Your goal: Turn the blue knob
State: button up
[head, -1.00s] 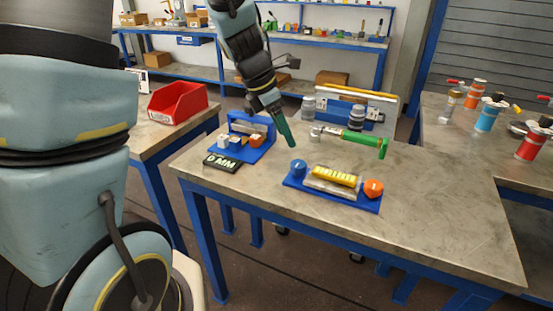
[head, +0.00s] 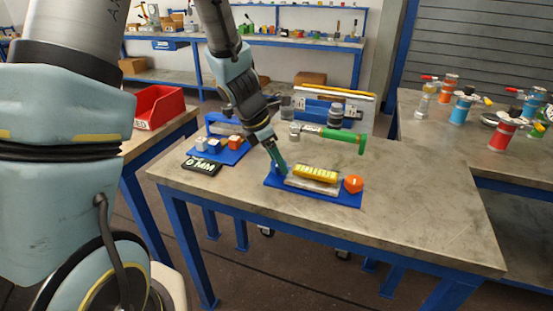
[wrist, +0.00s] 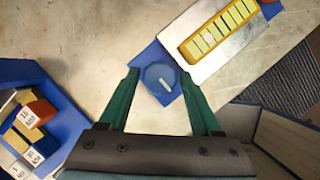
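The blue knob (wrist: 159,79) is a round dial with a pale mark on top. It sits at the left end of a blue base (head: 322,196), beside a metal plate with a yellow block strip (head: 317,173) and an orange knob (head: 353,184). My gripper (wrist: 160,73) is open, its two green fingers on either side of the blue knob in the wrist view, with gaps to both. Whether the fingertips are down at the knob's height I cannot tell. In the head view my gripper (head: 280,166) covers most of the blue knob.
A blue stand with small blocks (head: 228,156) and a black "6 MM" sign (head: 201,168) lie to the left. A green-handled tool (head: 335,134) lies behind the base. The table's right side (head: 430,205) is clear.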

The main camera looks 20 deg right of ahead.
grip_shut()
dwell(0.3)
jog(key=shift+m, duration=0.3)
jog(key=m+g+p, duration=0.1)
jog(key=m+p, duration=0.1)
jog(key=m, duration=0.1)
jog(key=shift+w+r+m+g, duration=0.1)
jog(key=shift+m+g, duration=0.2)
jog(key=m+p, duration=0.1)
jog(key=m, duration=0.1)
jog(key=m+g+y+p, duration=0.1)
jog(key=m, duration=0.1)
jog(key=shift+w+d+m+g, duration=0.1)
jog(key=shift+w+m+g, duration=0.05)
jog(key=shift+m+g, duration=0.15)
jog(key=m+g+y+p, duration=0.1)
jog(key=m, duration=0.3)
jog(key=shift+d, duration=0.1)
jog(key=shift+d+m+y+p, duration=0.15)
jog(key=shift+m+y, duration=0.45)
jog(key=shift+m, duration=0.75)
jog(key=shift+a+m+y+p, duration=0.15)
jog(key=shift+m+y, duration=0.45)
jog(key=shift+m, duration=0.75)
jog(key=shift+d, duration=0.1)
